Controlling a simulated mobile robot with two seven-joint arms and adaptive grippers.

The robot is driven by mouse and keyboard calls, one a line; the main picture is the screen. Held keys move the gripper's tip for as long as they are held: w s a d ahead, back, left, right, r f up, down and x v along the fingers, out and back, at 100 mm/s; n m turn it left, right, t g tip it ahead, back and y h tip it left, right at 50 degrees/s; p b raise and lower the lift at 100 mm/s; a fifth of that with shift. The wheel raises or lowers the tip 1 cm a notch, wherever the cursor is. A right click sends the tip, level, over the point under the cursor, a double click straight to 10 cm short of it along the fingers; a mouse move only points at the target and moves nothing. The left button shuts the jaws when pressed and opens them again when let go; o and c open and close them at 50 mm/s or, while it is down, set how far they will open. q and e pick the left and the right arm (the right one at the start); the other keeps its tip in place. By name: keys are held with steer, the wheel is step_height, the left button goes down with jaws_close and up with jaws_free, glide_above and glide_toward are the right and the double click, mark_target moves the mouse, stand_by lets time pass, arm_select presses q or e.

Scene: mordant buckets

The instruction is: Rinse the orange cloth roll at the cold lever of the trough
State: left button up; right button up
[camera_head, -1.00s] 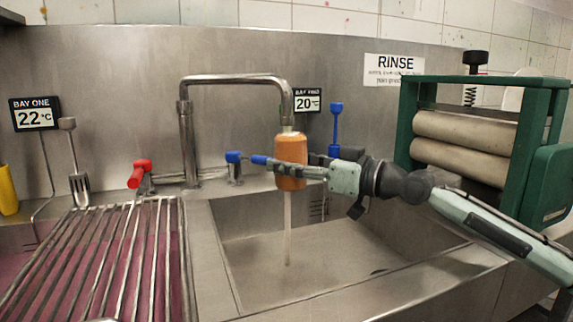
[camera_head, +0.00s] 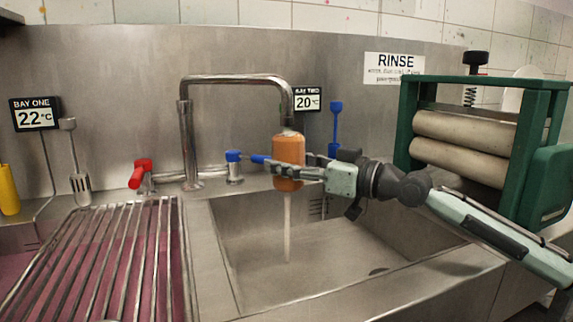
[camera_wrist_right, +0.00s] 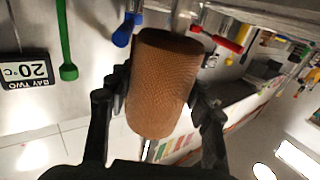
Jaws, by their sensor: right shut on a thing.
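My right gripper (camera_head: 288,170) is shut on the orange cloth roll (camera_head: 288,153) and holds it upright under the spout (camera_head: 288,106) of the bent tap. A stream of water (camera_head: 287,230) falls below the roll into the trough (camera_head: 335,265). In the right wrist view the roll (camera_wrist_right: 162,85) sits between the two dark fingers (camera_wrist_right: 158,105). The blue cold lever (camera_head: 234,157) stands just left of the roll, and the red lever (camera_head: 140,173) is farther left. My left gripper is not in view.
A metal rack (camera_head: 100,255) covers the pink bath on the left. A green-framed roller wringer (camera_head: 482,140) stands to the right, behind my right forearm. Signs for bay one (camera_head: 34,115) and bay two (camera_head: 307,100) hang on the steel back wall.

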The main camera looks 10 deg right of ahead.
steer(key=shift+w+d+b, duration=0.15)
steer(key=shift+d+b, duration=0.1)
steer(key=shift+b, duration=0.1)
steer(key=shift+s+a+p, duration=0.25)
steer(key=shift+a+p, duration=0.15)
steer(key=shift+p, duration=0.4)
steer(key=shift+w+d+f+b, duration=0.1)
steer(key=shift+w+d+b, duration=0.1)
steer(key=shift+b, duration=0.35)
steer(key=shift+d, duration=0.2)
stand_by(1.4)
steer(key=shift+s+d+b, duration=0.25)
steer(key=shift+s+d, duration=0.1)
steer(key=shift+s, duration=0.3)
steer(key=shift+s+d+b, duration=0.25)
steer(key=shift+s+d, duration=0.1)
steer(key=shift+s, duration=0.35)
steer(key=shift+s+d+b, duration=0.25)
steer(key=shift+s+d, duration=0.1)
steer(key=shift+s, duration=0.3)
